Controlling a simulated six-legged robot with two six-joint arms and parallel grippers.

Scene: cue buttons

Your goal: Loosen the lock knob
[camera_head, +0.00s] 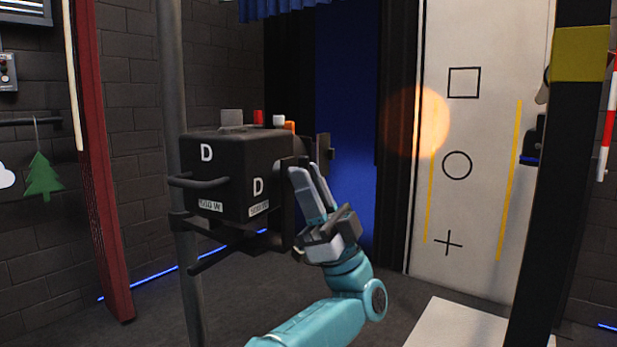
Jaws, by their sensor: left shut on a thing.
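A black box-shaped lamp (233,175) marked D, with 500 W labels, hangs on a grey vertical pole at left of centre. My left gripper (306,170) comes up from below on a teal arm. Its grey fingers reach the right side of the lamp, by the dark bracket (288,205). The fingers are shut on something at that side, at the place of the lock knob. The knob itself is hidden by the fingers, so its turn cannot be seen. My right gripper is not in view.
Small grey, red, white and orange pieces show on top of the lamp. Black handles (200,182) stick out at its left. A white panel (480,150) with drawn shapes stands behind at right, and a black post (548,200) stands in front of it. Bare floor lies below the lamp.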

